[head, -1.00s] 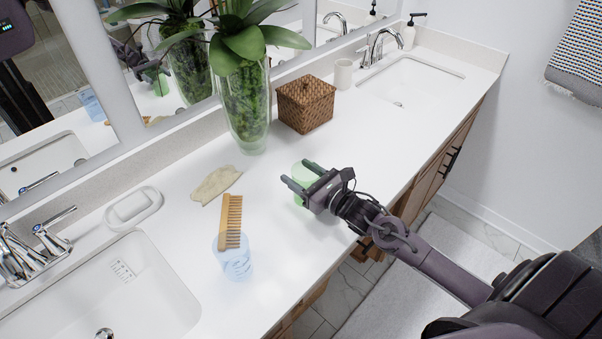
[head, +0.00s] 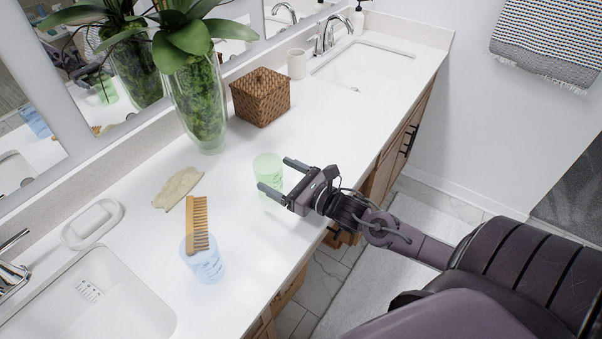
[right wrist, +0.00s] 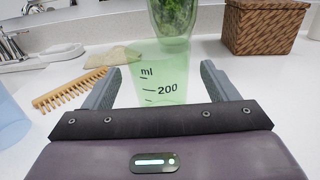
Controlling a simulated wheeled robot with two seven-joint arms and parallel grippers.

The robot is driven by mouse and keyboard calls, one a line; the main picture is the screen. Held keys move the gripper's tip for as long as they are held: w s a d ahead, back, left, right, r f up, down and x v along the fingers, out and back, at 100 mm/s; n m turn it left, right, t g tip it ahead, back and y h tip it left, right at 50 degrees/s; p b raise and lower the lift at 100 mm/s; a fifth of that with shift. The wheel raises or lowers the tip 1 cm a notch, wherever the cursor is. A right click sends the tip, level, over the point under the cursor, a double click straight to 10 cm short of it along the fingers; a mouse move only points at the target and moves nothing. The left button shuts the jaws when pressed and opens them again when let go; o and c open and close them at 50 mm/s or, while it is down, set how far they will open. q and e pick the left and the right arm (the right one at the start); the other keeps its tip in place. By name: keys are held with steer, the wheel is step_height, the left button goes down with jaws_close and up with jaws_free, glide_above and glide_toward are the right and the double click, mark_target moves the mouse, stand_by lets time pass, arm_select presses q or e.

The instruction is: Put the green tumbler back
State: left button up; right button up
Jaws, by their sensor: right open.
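The green tumbler (head: 268,168) stands upright on the white counter, a translucent cup. My right gripper (head: 277,175) is open, with its fingers pointing at the tumbler from the right. In the right wrist view the tumbler (right wrist: 165,82) with its "ml 200" marking shows beyond and between the two open fingers (right wrist: 168,90). I cannot tell whether the fingertips reach to its sides. Nothing is held. My left gripper is not in view.
A beige cloth-like item (head: 178,188), a soap dish (head: 92,222), a glass plant vase (head: 200,105) and a wicker box (head: 261,97) are also on the counter (head: 140,240).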

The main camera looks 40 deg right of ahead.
steer(key=v, duration=0.6)
steer(key=shift+s+d+b, duration=0.1)
steer(key=shift+s+b, duration=0.2)
stand_by(0.4)
